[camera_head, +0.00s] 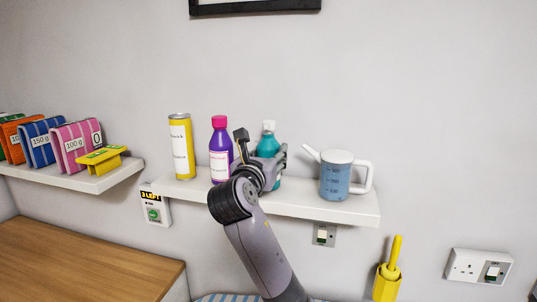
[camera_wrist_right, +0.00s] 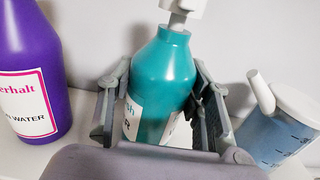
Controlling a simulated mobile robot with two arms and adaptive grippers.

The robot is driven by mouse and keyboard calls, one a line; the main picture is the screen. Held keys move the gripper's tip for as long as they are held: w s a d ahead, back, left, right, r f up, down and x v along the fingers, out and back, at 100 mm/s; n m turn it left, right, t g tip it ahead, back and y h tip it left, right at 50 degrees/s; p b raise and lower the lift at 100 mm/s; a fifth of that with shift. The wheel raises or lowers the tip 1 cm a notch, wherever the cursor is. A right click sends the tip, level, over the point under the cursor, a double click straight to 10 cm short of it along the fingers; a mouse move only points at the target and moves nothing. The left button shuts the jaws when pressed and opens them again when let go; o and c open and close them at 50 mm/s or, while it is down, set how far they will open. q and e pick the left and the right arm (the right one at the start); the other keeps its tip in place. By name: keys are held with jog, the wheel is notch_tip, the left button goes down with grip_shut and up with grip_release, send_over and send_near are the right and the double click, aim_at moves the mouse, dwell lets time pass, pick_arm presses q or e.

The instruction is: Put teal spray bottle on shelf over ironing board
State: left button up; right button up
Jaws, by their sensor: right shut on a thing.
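The teal spray bottle (camera_head: 268,143) has a white top and stands upright at the shelf (camera_head: 318,207), between a purple bottle and a blue jug. In the right wrist view the teal bottle (camera_wrist_right: 163,75) is between both fingers, its label partly hidden. My right gripper (camera_head: 265,168) is shut on it from the front. I cannot tell whether the bottle's base touches the shelf, as the gripper hides part of it. A striped ironing board (camera_head: 215,298) shows at the bottom edge below the shelf. My left gripper is not in view.
On the shelf, the purple bottle (camera_head: 220,150) and a yellow can (camera_head: 181,148) stand to the left, the blue jug (camera_head: 334,180) to the right. A second shelf (camera_head: 100,182) at left holds several bags. A wooden top (camera_head: 90,260) lies below it.

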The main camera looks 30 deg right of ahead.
jog(key=o, duration=1.4)
jog(key=shift+f, duration=0.1)
jog(key=shift+s+a, duration=0.15)
jog(key=shift+a, duration=0.1)
jog(key=b+v, duration=0.2)
jog(key=v, duration=0.9)
jog(key=shift+s+a, duration=0.15)
jog(key=shift+s, duration=0.05)
